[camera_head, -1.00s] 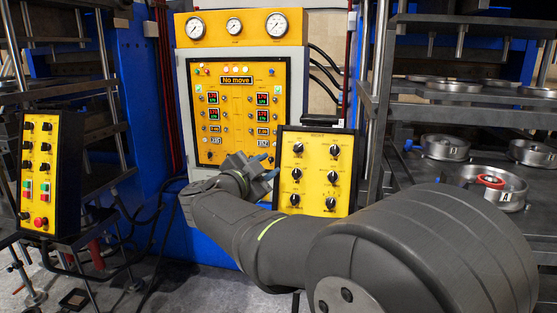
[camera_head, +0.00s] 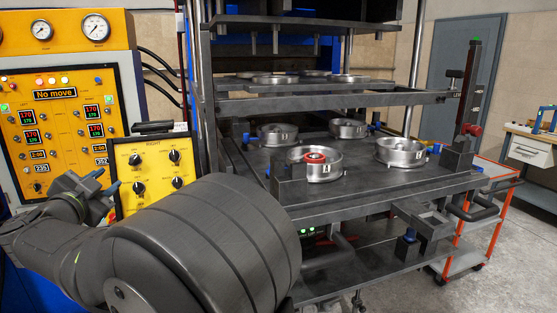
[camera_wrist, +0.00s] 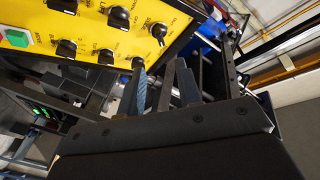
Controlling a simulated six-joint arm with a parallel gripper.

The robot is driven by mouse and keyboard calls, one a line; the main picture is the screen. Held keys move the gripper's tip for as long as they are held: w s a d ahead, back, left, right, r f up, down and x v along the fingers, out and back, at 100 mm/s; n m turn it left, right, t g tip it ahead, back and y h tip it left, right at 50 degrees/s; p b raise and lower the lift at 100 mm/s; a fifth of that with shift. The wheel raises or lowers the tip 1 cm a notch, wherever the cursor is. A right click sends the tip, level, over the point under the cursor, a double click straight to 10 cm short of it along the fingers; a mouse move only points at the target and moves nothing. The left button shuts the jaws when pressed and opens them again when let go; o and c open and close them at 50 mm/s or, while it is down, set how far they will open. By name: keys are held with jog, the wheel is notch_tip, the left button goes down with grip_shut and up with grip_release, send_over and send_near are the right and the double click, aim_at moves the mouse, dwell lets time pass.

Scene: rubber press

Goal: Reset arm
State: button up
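My gripper (camera_head: 104,181) is at the left of the head view, in front of the yellow control panel (camera_head: 62,128) and beside the smaller yellow knob box (camera_head: 154,165). Its two blue-tipped fingers stand apart and nothing shows between them. In the wrist view the open fingers (camera_wrist: 164,88) point up the picture, just below a yellow panel with black knobs (camera_wrist: 100,22). My arm reaches across the lower left of the head view and hides the lower part of the knob box.
A press stands at centre right, with a lower plate (camera_head: 300,210) bearing several round metal moulds. A red ring (camera_head: 315,157) sits in the front mould. A red cart (camera_head: 480,225) stands right of the press. Open floor lies at lower right.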

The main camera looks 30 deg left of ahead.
aim_at(135, 161)
jog(key=x, duration=1.2)
jog(key=shift+w, duration=0.1)
jog(key=v, duration=1.8)
jog(key=x, duration=1.8)
jog(key=shift+f, duration=0.1)
jog(key=shift+w+n, duration=0.1)
jog(key=shift+n, duration=0.4)
jog(key=shift+n+y, duration=0.6)
jog(key=n+y, duration=0.1)
jog(key=n, duration=0.1)
jog(key=n+y, duration=0.1)
jog(key=n, duration=0.2)
jog(key=shift+d+g+y, duration=0.15)
jog(key=shift+g+y, duration=0.15)
jog(key=shift+g, duration=0.1)
jog(key=n+g+y, duration=0.1)
jog(key=n, duration=0.1)
jog(key=n+y, duration=0.1)
jog(key=n, duration=0.2)
jog(key=n+g+y, duration=0.1)
jog(key=n, duration=0.2)
jog(key=shift+w+d+g, duration=0.1)
jog(key=shift+g, duration=0.2)
jog(key=n+g, duration=0.2)
jog(key=n, duration=0.2)
jog(key=n+g+y, duration=0.1)
jog(key=n+g, duration=0.1)
jog(key=n, duration=0.2)
jog(key=shift+w+d+y, duration=0.1)
jog(key=shift+y, duration=0.2)
